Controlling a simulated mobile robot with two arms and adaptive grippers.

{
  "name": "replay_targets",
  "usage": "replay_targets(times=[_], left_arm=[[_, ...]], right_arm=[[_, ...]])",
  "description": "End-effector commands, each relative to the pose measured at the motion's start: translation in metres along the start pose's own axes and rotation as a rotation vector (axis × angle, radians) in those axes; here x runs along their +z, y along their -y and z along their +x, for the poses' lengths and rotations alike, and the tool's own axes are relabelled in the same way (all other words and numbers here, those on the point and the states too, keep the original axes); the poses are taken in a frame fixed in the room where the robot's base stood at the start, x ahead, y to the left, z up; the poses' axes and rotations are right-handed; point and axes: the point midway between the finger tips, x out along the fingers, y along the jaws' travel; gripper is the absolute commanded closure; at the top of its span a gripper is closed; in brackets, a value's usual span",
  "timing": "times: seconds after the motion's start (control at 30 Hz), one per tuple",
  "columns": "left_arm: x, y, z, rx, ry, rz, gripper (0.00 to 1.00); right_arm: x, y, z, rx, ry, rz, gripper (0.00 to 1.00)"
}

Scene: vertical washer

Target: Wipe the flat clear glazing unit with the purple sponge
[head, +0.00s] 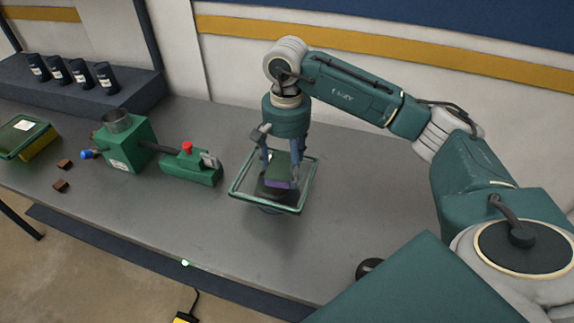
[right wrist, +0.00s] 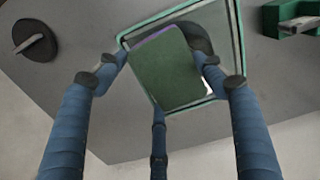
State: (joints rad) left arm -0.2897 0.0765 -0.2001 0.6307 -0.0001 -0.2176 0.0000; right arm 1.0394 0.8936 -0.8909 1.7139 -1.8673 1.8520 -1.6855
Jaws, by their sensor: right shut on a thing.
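The clear glazing unit (head: 300,196) is a flat square pane with a green frame, held on a dark round support above the bench. Its frame also shows in the right wrist view (right wrist: 237,40). The sponge (head: 282,183) has a green top and purple lower side, and is over the pane. In the right wrist view the sponge (right wrist: 170,72) shows mostly its green face. My right gripper (head: 281,160) points down, its blue fingers shut on the sponge. I cannot tell whether the sponge touches the pane. My left gripper is not in view.
A green machine (head: 127,145) and a green block with a red knob (head: 190,167) stand left of the pane. A green tray (head: 25,137), small brown blocks (head: 61,185) and several dark cups (head: 79,72) are further left. The bench right of the pane is mostly clear.

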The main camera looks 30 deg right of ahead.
Motion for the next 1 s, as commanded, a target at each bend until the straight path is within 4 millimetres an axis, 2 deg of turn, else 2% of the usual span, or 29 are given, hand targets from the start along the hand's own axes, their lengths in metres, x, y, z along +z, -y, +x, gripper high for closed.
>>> replay_targets(times=[0.1, 0.3, 0.87, 1.0], left_arm=[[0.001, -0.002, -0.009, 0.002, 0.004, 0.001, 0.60], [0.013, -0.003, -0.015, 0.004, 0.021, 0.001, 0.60], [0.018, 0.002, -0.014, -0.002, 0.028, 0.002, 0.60], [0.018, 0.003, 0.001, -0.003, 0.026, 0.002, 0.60]], right_arm=[[0.002, 0.000, -0.014, 0.000, -0.001, 0.002, 0.52], [0.005, -0.001, -0.026, 0.001, -0.001, 0.008, 0.52], [0.006, 0.000, -0.025, 0.000, -0.001, 0.006, 0.52], [0.024, 0.005, -0.015, -0.008, -0.006, -0.083, 0.52]])
